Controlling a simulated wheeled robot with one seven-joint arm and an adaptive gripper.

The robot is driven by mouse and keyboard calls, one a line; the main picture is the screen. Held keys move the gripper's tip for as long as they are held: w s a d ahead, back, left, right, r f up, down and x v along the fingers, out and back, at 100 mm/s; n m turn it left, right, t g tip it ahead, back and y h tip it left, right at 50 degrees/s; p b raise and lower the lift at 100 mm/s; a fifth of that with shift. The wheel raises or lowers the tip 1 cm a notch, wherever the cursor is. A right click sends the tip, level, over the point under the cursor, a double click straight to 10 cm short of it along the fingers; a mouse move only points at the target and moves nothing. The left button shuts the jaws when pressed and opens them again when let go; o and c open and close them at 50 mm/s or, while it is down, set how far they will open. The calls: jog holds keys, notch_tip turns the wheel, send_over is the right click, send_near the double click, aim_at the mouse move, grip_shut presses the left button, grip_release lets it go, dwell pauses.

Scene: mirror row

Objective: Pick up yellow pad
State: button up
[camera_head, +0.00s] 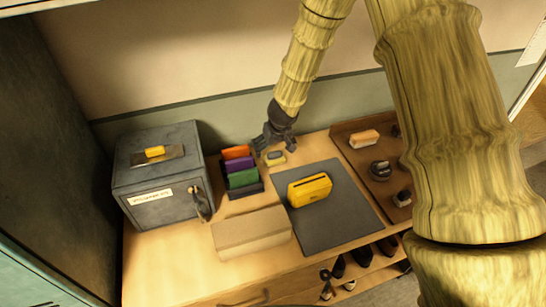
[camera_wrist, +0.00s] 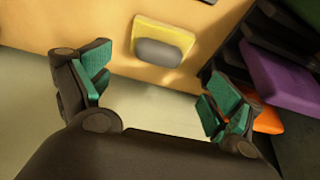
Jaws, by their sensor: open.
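A small yellow pad (camera_head: 275,159) with a grey oval top lies on the wooden table near the wall, between the coloured rack and the dark mat. It also shows in the wrist view (camera_wrist: 183,39), at the top middle, beyond my fingers. My gripper (camera_head: 270,144) is just above and beside the pad, close to the rack. In the wrist view my gripper (camera_wrist: 156,95) has its green-padded fingers wide apart with nothing between them. Whether a finger touches the pad cannot be told from the head view.
A rack (camera_head: 242,178) with orange, purple and green pieces stands left of the pad. A grey safe (camera_head: 160,178) with a yellow item on top is further left. A yellow box (camera_head: 310,189) sits on the dark mat (camera_head: 340,226). A brown tray (camera_head: 352,127) is at right; a tan block (camera_head: 250,232) is in front.

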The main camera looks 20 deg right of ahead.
aim_at(275, 153)
jog(key=shift+s+d+f, duration=0.45)
jog(key=shift+s, duration=0.25)
jog(key=x, duration=0.3)
jog(key=shift+w+f+p, duration=0.1)
jog(key=shift+w+p, duration=0.25)
jog(key=shift+s, duration=0.2)
jog(key=shift+w+a, duration=0.1)
jog(key=shift+c, duration=0.4)
jog(key=c, duration=1)
